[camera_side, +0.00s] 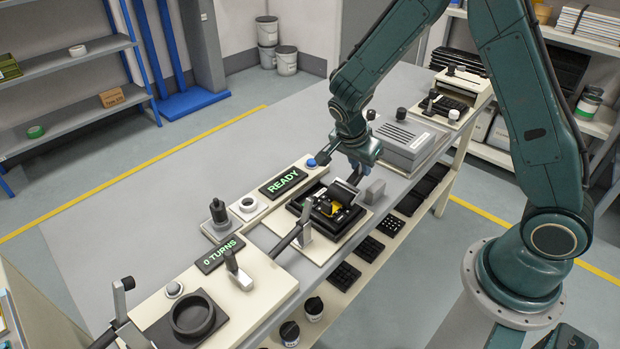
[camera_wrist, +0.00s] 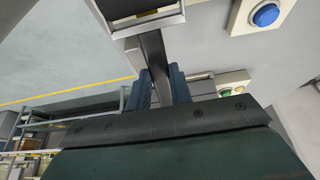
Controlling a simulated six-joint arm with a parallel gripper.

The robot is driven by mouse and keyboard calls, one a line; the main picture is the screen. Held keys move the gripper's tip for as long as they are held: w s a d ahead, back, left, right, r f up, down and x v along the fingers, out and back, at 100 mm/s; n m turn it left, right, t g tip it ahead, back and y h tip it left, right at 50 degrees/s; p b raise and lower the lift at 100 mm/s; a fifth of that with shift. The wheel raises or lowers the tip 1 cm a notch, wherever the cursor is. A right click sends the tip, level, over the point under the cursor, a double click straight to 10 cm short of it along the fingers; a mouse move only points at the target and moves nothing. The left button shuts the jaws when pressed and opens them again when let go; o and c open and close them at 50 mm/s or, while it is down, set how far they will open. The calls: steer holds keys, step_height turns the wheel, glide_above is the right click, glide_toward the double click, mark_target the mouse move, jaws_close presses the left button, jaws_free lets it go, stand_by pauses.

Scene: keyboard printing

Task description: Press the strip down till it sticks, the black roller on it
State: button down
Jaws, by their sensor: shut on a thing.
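My gripper (camera_side: 357,172) is over the right part of the black fixture (camera_side: 322,222). In the wrist view its two blue-green fingers (camera_wrist: 158,88) are shut on the dark handle of the roller (camera_wrist: 154,55). The handle leads to a silver frame at the top edge of that view. In the side view the roller's silver frame (camera_side: 343,190) is low over the fixture, beside a yellow piece (camera_side: 331,209). I cannot tell whether the roller touches it. I cannot make out the strip clearly, or whether the yellow piece belongs to it.
A grey block (camera_side: 374,190) stands just right of the roller. A lit READY sign (camera_side: 284,182) and a blue button (camera_side: 312,163) are behind the fixture. A grey machine (camera_side: 402,141) stands to the right. A lever (camera_side: 304,226) and a 0 TURNS sign (camera_side: 220,255) are to the left.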

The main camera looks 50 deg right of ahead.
steer(key=shift+d, duration=0.95)
steer(key=shift+a, duration=0.2)
steer(key=shift+a+f, duration=0.15)
steer(key=shift+a, duration=1.4)
steer(key=shift+s, duration=0.1)
steer(key=shift+d, duration=0.15)
steer(key=shift+d, duration=1.6)
steer(key=shift+a, duration=0.1)
